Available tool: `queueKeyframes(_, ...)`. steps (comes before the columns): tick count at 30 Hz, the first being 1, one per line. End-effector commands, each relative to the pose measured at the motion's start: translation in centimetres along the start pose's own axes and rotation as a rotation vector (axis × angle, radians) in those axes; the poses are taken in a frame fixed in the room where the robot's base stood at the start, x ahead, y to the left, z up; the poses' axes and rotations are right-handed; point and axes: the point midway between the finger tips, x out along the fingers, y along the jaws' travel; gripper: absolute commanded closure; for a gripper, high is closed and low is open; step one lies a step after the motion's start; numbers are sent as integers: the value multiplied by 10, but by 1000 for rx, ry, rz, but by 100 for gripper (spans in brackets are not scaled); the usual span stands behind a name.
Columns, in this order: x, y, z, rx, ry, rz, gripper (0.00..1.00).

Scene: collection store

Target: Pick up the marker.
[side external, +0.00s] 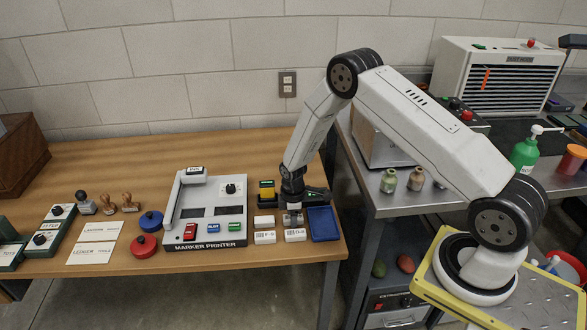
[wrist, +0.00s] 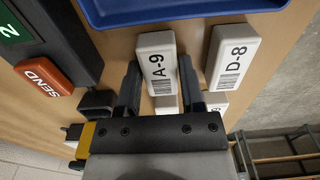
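No pen-like marker shows; the closest things are small white labelled blocks. The "A-9" block (wrist: 156,58) lies on the wooden table between the fingertips of my gripper (wrist: 162,72), which is open with a gap on each side. The "D-8" block (wrist: 232,57) lies just right of the right finger in the wrist view, and shows in the side view (side external: 295,235). Two more white blocks, one (side external: 264,220) behind the other (side external: 265,238), lie to the left in the side view. My gripper also shows there (side external: 292,213), low over the blocks, partly hiding A-9. Fingertip height is unclear.
A blue tray (side external: 323,224) lies right of the blocks. A dark box with a red SEND button (wrist: 43,76) stands close to the left finger in the wrist view. The marker printer (side external: 208,212) stands to the left in the side view. The table's front edge is near.

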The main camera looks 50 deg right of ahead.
Motion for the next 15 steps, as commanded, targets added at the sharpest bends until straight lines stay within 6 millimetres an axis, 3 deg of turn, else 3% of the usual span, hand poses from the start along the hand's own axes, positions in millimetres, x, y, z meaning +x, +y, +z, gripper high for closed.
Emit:
queueKeyframes(1,0,0,0,0,0,0,69)
queueKeyframes(4,0,0,0,0,0,0,100)
queueKeyframes(15,-1,0,0,0,0,0,100)
